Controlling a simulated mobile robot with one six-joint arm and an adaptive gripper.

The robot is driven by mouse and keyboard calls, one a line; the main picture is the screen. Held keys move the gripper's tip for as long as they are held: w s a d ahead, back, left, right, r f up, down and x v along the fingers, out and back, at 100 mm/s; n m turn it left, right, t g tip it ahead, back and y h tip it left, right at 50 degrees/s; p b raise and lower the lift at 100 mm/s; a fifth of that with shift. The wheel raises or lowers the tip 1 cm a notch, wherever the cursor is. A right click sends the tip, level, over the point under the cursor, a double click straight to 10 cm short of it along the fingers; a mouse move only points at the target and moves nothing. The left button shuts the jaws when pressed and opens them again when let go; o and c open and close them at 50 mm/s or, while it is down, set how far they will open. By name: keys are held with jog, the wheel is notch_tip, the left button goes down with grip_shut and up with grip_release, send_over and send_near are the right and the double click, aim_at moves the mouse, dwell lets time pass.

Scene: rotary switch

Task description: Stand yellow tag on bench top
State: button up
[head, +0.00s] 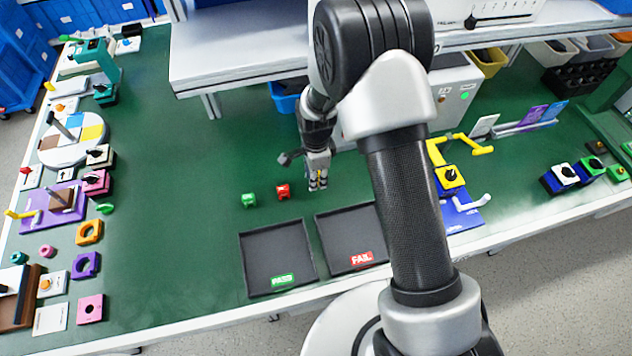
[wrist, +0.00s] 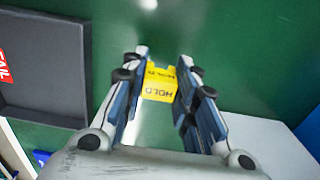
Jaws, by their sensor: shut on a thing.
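The yellow tag (wrist: 160,84), lettered HOLD on the two faces I see, is between the fingers of my gripper (wrist: 162,72) in the wrist view. My gripper is shut on it from both sides. In the head view my gripper (head: 318,183) points down over the green bench top (head: 190,190), with the tag mostly hidden by the fingers. I cannot tell whether the tag touches the bench.
A black PASS tray (head: 249,249) and a black FAIL tray (head: 337,229) lie in front of my gripper. A grey cabinet (head: 466,92) with a green button stands behind to the right. Switches and blocks line the left edge. The bench left of the tags is clear.

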jog(key=shift+f+b, duration=0.3)
jog(key=shift+f, duration=1.1)
jog(key=shift+f, duration=0.15)
jog(key=o, duration=0.8)
